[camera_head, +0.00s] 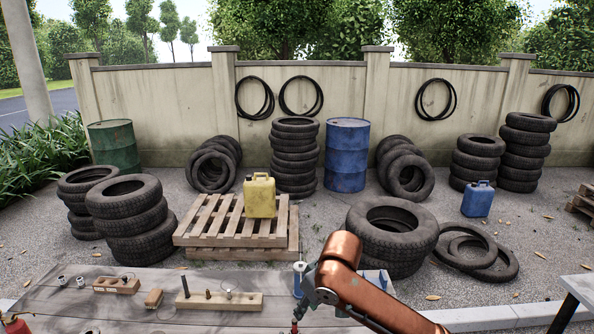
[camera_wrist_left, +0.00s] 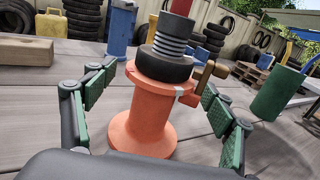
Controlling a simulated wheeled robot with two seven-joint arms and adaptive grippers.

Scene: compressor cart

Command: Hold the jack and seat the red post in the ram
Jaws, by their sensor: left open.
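The orange jack (camera_wrist_left: 148,112) stands upright on the planks in the left wrist view, with a black collar and a grey ribbed ram (camera_wrist_left: 171,42) on top. The red post (camera_wrist_left: 182,6) shows above the ram, cut off by the top edge; I cannot tell how deep it sits. My left gripper (camera_wrist_left: 157,84) is open, with its green-padded fingers on either side of the jack. In the head view my right gripper (camera_head: 303,298) points down just above a red piece at the bottom edge. Its fingertips are too small to read.
A wooden block with pegs (camera_head: 219,301) and smaller parts lie on the plank table (camera_head: 150,318), left of my right gripper. A red object (camera_head: 15,325) is at the lower left corner. Tyres, a pallet (camera_head: 235,228) and drums stand behind.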

